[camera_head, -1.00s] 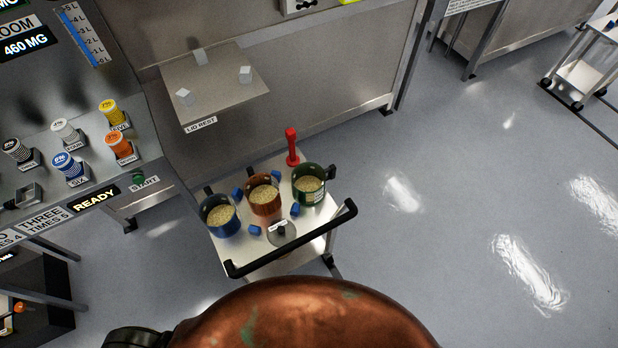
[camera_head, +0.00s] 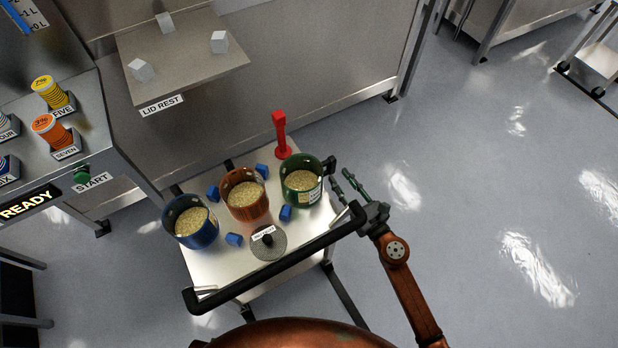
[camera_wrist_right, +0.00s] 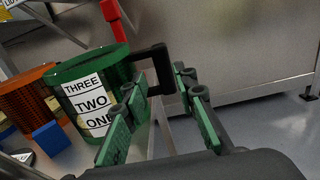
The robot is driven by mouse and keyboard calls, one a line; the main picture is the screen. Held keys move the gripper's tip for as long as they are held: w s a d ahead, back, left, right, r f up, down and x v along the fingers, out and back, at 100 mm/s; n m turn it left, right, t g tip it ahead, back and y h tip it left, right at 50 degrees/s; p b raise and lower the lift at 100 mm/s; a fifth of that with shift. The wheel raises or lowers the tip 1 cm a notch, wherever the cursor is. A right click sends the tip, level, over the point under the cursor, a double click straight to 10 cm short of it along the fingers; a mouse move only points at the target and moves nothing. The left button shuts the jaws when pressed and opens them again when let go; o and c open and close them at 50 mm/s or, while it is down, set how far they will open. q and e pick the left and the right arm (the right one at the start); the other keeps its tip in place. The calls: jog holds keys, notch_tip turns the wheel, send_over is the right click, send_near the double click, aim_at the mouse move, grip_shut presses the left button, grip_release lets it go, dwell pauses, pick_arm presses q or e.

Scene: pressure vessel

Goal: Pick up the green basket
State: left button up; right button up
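The green basket (camera_head: 302,182) stands upright on the cart, filled with pale grains, with a black handle (camera_head: 330,166) on its right side. In the right wrist view the green basket (camera_wrist_right: 92,92) carries a label reading THREE, TWO, ONE. Its black handle (camera_wrist_right: 152,66) appears ahead, between the open fingers in the picture. My right gripper (camera_head: 343,184) is open and empty just right of the basket, near the cart's edge; its green-padded fingers also show in the right wrist view (camera_wrist_right: 160,108). I cannot tell that it touches the handle. My left gripper is not in view.
The cart (camera_head: 225,262) also holds a copper basket (camera_head: 244,194), a blue basket (camera_head: 190,222), blue blocks, a grey round weight (camera_head: 268,243) and a red upright tool (camera_head: 281,135). A black push bar (camera_head: 270,266) runs along its near edge.

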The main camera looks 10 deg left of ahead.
aim_at(334, 167)
jog(key=shift+x, duration=0.95)
jog(key=x, duration=0.4)
jog(key=shift+w+f+b, duration=0.2)
jog(key=shift+w+b, duration=0.2)
jog(key=shift+w, duration=0.05)
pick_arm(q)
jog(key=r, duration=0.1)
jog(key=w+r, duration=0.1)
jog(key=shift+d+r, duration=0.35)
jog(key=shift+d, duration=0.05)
pick_arm(e)
jog(key=shift+c, duration=0.4)
grip_shut()
